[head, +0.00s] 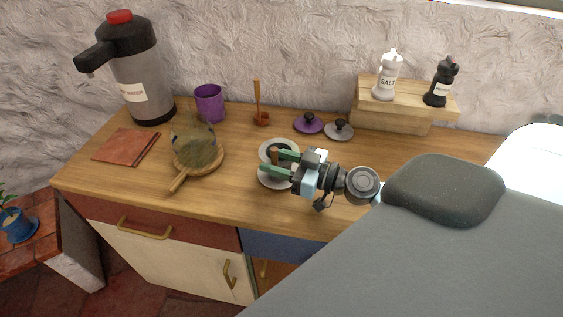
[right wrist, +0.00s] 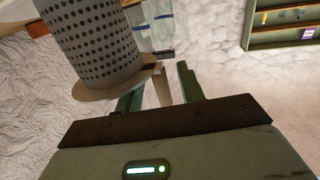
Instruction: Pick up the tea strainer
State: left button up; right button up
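The tea strainer (right wrist: 95,40) is a grey cylinder with rows of dark holes and a flat tan rim, large at the upper left of the right wrist view. In the head view its round pale rim with a dark inside (head: 268,149) shows on the counter. Its brown handle (head: 274,156) stands between the green fingers of my right gripper (head: 282,162). In the wrist view the fingers (right wrist: 158,90) stand apart on either side of the handle (right wrist: 162,88), with gaps visible. My left gripper is not in view.
A white saucer (head: 272,183) lies just in front of the strainer. Purple (head: 308,123) and grey (head: 339,130) lids lie behind, with a wooden-handled tool (head: 258,100). A glass vessel (head: 190,150) on a round board (head: 213,164), a purple cup (head: 209,103) and an air pot (head: 140,75) stand left.

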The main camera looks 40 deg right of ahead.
jog(key=shift+w+a, duration=0.15)
jog(key=shift+w, duration=0.1)
jog(key=shift+f, duration=0.1)
grip_shut()
dwell(0.3)
